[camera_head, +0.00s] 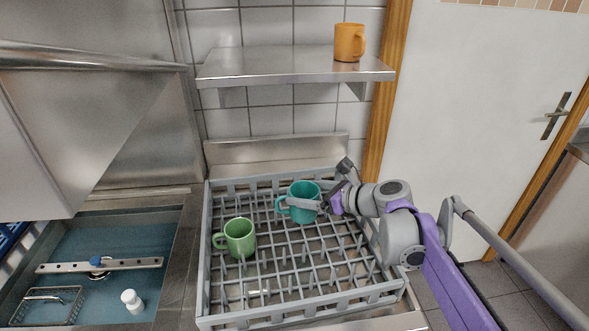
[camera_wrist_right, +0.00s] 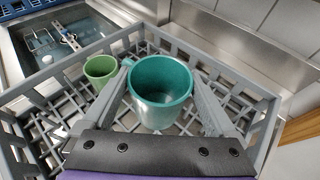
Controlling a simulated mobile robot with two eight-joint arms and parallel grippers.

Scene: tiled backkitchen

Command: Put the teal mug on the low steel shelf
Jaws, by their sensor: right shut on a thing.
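The teal mug (camera_head: 303,203) stands upright in the grey dish rack, toward its back right, with its handle to the left in the head view. My right gripper (camera_head: 318,203) reaches in from the right and is shut on the mug. In the right wrist view the teal mug (camera_wrist_right: 160,82) sits between the two fingers, its open top showing an empty inside. I cannot tell whether its base still touches the rack. The steel shelf (camera_head: 270,64) is on the tiled wall above and behind the rack. My left gripper is not in view.
An orange mug (camera_head: 349,42) stands at the shelf's right end; the shelf's left and middle are clear. A green mug (camera_head: 238,238) stands in the dish rack (camera_head: 209,285), left of the teal one. An open steel hood (camera_head: 90,130) is at left, a door (camera_head: 480,120) at right.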

